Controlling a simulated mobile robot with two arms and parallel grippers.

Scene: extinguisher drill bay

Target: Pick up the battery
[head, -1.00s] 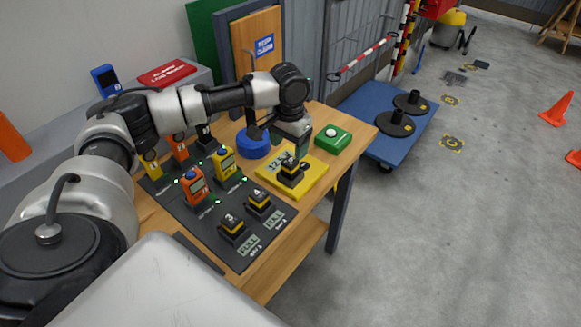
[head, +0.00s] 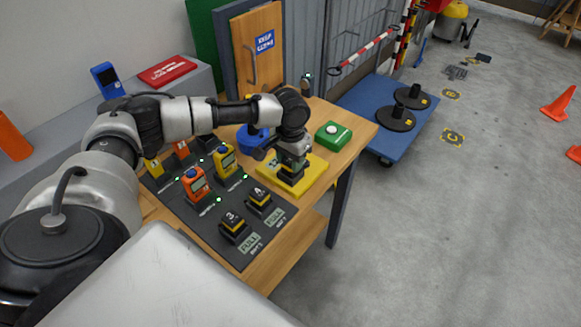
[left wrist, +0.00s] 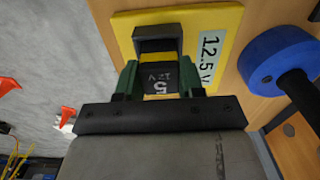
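The battery, a black block marked 5 with a yellow band, sits in a dark holder on the yellow 12.5 V plate (head: 319,172). In the left wrist view, the battery (left wrist: 160,78) stands between the green fingers of my left gripper (left wrist: 160,85). One finger is on each side, close to it; whether they press on it I cannot tell. In the head view, my left gripper (head: 291,172) points down over the plate and hides most of the battery. My right gripper is not in view.
Batteries 3 (head: 233,225) and 4 (head: 259,199) stand on the dark mat by FULL labels. Orange (head: 195,184) and yellow (head: 224,160) handheld devices stand behind them. A blue round item (left wrist: 277,62) and a green button box (head: 333,135) are near the plate.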

